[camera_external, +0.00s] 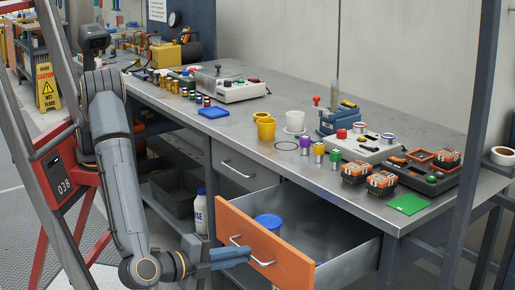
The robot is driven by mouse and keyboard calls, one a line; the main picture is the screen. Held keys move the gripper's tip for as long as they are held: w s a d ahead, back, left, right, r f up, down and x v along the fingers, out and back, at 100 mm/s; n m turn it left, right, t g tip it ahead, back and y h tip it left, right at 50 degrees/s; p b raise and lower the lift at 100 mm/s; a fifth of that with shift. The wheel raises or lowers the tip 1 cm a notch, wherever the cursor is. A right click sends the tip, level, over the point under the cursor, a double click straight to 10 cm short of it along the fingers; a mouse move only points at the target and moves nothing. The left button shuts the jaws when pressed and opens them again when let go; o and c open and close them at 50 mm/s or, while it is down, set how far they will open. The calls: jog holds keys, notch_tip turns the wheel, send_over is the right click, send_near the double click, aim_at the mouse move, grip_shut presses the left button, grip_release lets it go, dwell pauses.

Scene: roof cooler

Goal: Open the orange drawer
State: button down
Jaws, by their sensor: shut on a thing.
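The orange drawer (283,251) is pulled out from under the right part of the bench, and its grey inside shows. A tub with a blue lid (268,222) stands in it near the front. The drawer's metal handle (262,262) is on the orange front.
A grey drawer (236,167) beside it is closed. A white bottle (200,212) stands left of the orange drawer. The bench top (240,126) carries cups, cans, control boxes and a green board (409,203) near its front edge.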

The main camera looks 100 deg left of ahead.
jog(key=shift+f+v, duration=0.25)
jog(key=shift+v, duration=1.05)
jog(key=c, duration=1.9)
grip_release()
jog(key=shift+o, duration=0.2)
jog(key=v, duration=0.7)
jog(key=shift+s+d, duration=0.3)
jog(key=shift+d, duration=0.05)
